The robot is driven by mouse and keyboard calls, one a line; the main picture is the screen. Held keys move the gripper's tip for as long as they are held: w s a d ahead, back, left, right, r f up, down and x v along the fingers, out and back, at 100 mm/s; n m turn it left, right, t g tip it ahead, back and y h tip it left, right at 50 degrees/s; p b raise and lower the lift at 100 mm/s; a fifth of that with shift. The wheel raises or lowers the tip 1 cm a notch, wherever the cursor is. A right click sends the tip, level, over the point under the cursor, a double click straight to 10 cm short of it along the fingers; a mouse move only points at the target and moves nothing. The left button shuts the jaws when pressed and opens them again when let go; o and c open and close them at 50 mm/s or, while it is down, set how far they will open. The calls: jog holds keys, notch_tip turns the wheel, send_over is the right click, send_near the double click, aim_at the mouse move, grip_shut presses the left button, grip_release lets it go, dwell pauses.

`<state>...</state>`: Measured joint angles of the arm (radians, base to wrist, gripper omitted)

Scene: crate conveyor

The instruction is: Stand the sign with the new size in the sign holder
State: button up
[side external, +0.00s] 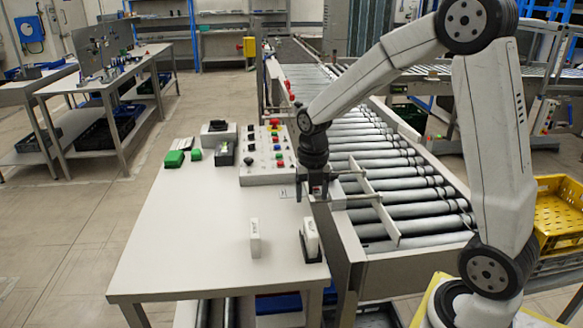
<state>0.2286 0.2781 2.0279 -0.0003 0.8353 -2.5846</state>
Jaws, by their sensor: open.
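My gripper (317,193) points down over the right edge of the table, beside the rollers, and is open. A small white card with a dark letter-like mark (287,191) lies flat on the table just left of it; the mark is too small to read surely. A white upright block with small dark print (255,239) stands near the front of the table. To its right, a white piece (311,237) stands tilted at a black base (312,256). I cannot tell surely which of these is the sign holder.
A button panel (268,178) stands behind the card, with black devices and green blocks to its left. The roller conveyor (385,190) with metal rails runs along the table's right side. The left part of the table (185,235) is clear. A yellow crate (560,210) is far right.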

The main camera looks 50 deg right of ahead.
dwell(0.3)
jog(key=m, duration=0.2)
jog(key=s+a+m, duration=0.1)
jog(key=m, duration=0.1)
jog(key=a+f+m, duration=0.1)
jog(key=m, duration=0.1)
jog(key=shift+s+a+t, duration=0.25)
jog(key=shift+s+t, duration=0.05)
jog(key=shift+s, duration=0.1)
jog(key=s+a+f+m+t, duration=0.1)
jog(key=s+a+m, duration=0.2)
jog(key=m, duration=0.7)
jog(key=s+a+f+m+t, duration=0.1)
jog(key=s+a+m, duration=0.2)
jog(key=m, duration=0.8)
jog(key=shift+s+a+f, duration=0.15)
jog(key=shift+s+f, duration=0.25)
jog(key=shift+s, duration=0.55)
